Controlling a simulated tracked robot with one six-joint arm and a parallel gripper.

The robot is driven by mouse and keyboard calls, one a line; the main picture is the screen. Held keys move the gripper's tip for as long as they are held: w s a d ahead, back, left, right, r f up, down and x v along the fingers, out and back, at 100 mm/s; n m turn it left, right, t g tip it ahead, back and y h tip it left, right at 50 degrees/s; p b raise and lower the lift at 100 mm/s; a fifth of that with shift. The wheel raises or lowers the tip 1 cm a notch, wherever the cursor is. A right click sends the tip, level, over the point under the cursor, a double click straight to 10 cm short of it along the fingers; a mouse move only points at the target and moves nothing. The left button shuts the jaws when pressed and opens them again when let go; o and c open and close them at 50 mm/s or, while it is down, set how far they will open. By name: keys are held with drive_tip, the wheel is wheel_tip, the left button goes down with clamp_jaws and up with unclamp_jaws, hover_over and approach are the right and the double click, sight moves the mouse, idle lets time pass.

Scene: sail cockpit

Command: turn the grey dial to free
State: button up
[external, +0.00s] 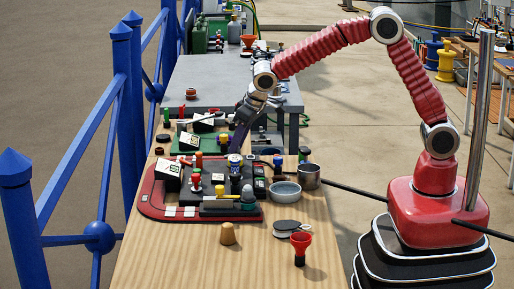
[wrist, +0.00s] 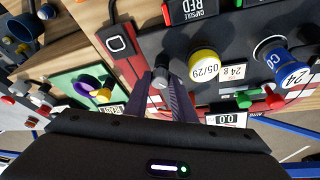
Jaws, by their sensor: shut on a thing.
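In the wrist view, the two purple fingers of my gripper (wrist: 165,88) close on a small grey dial (wrist: 160,76) on the dark panel. The fingers hide part of the dial, and I cannot read any mark showing its position. In the external view my gripper (external: 237,148) points down at the far edge of the red-bordered board (external: 153,200). The dial itself is not clear there, behind the fingers and other parts.
A green board (external: 186,144) lies beyond. The near wooden tabletop (external: 180,262) is mostly clear.

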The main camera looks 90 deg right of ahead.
drive_tip(key=shift+m+h, duration=0.3)
drive_tip(key=shift+m, duration=0.3)
drive_tip(key=o, duration=1.1)
drive_tip(key=shift+c, duration=0.2)
drive_tip(key=shift+r, duration=0.1)
drive_tip(key=v, duration=1.3)
drive_tip(key=shift+r, duration=0.35)
drive_tip(key=shift+w, duration=0.1)
